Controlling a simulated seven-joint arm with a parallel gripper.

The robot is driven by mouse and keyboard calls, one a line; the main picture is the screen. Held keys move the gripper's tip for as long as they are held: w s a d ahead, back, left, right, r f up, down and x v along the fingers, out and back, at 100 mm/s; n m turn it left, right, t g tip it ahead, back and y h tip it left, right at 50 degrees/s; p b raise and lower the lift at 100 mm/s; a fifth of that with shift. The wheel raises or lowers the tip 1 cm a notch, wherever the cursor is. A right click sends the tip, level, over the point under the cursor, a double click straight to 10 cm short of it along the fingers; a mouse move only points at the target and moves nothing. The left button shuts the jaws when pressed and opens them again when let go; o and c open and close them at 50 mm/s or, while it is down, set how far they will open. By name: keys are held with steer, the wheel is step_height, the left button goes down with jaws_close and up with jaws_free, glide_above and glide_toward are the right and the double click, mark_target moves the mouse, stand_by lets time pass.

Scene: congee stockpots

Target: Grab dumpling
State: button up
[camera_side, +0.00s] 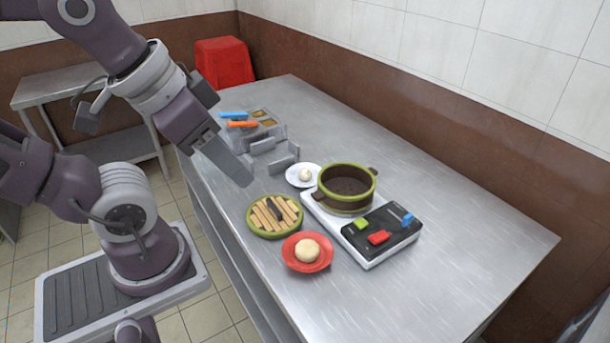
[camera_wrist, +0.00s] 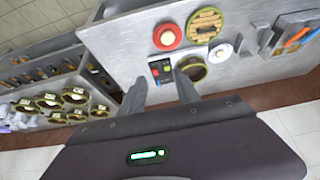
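A small white dumpling (camera_side: 305,174) sits on a white plate (camera_side: 291,178) beside the pot. A larger pale round bun or dumpling (camera_side: 307,251) sits on a red plate (camera_side: 289,262) near the table's front edge; it also shows in the wrist view (camera_wrist: 168,37). I cannot tell which one the task means. The white plate shows in the wrist view (camera_wrist: 214,57). My gripper (camera_side: 240,178) is above the table, left of the white plate and apart from both. In the wrist view its fingers (camera_wrist: 161,75) are spread with nothing between them.
A green-rimmed brown pot (camera_side: 345,201) stands on a cooker with a black panel (camera_side: 382,231). A round basket of sticks (camera_side: 258,222) is beside the red plate. Grey upright holders (camera_side: 284,160) and a tray with coloured handles (camera_side: 243,124) stand behind. The table's right side is clear.

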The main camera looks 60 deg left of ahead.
steer(key=o, duration=0.4)
steer(key=shift+c, duration=0.2)
